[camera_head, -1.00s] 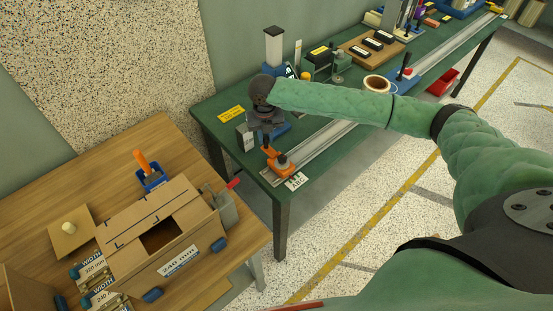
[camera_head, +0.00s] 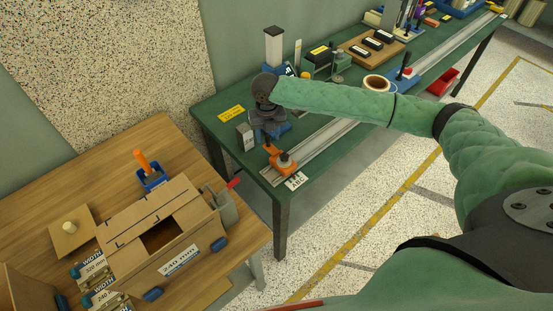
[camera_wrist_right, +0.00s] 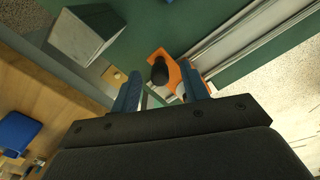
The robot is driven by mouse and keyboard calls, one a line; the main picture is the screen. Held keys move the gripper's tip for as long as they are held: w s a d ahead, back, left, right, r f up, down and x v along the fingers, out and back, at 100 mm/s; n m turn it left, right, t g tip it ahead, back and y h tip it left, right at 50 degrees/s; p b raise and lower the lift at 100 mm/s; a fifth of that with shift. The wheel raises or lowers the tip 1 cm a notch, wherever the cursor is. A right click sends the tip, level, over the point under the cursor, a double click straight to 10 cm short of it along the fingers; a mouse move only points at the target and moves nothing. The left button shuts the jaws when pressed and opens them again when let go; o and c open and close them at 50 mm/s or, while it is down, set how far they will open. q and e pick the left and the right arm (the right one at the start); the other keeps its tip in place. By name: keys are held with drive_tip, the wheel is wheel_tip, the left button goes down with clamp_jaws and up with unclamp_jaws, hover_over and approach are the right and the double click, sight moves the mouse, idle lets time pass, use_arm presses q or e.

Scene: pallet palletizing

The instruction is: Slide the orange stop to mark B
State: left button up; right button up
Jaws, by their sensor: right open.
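The orange stop (camera_head: 285,165) with a black knob sits at the near end of the metal rail on the green bench. A white card lettered ABC (camera_head: 296,181) is at the bench edge beside it. My right gripper (camera_head: 268,138) is just behind and left of the stop, its fingertips partly hidden in the head view. In the right wrist view, its two blue fingers (camera_wrist_right: 160,87) are apart. The orange stop (camera_wrist_right: 176,68) and its black knob show beyond and between them; I cannot tell whether they touch. My left gripper is not in view.
The rail (camera_head: 330,142) runs back right along the bench. A grey block (camera_head: 245,136) stands left of my gripper; it also shows in the wrist view (camera_wrist_right: 88,32). A tape roll (camera_head: 377,84) lies behind the rail. A wooden table (camera_head: 40,180) with a cardboard box (camera_head: 160,235) stands front left.

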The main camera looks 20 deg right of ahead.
drive_tip(key=shift+r, duration=0.1)
drive_tip(key=shift+r+p, duration=2.1)
drive_tip(key=shift+r, duration=0.3)
